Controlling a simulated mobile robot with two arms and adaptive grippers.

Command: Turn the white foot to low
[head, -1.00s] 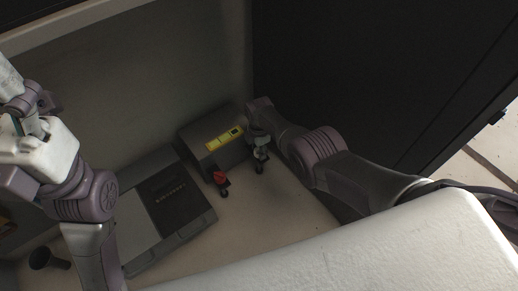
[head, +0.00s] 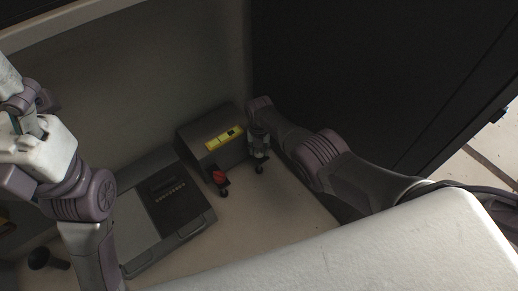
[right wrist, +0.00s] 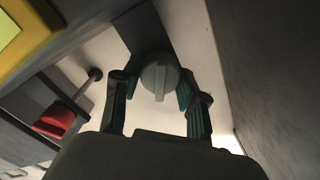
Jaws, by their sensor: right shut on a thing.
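The white foot (right wrist: 160,76) shows in the right wrist view as a rounded, pale grey knob with a raised bar across its face. My right gripper (right wrist: 157,90) has a finger on each side of it and is shut on it. In the head view my right gripper (head: 259,154) is at the right end of a dark box (head: 198,133) with a yellow label, and mostly hides the white foot there. No low marking is readable. My left gripper (head: 22,125) is raised at the far left, away from the box; its finger opening cannot be made out.
A red knob (head: 219,177) sits left of my right gripper, close by; it also shows in the right wrist view (right wrist: 54,122). A flat grey-and-black case (head: 165,215) lies left of the box. A dark panel (head: 350,70) stands close on the right.

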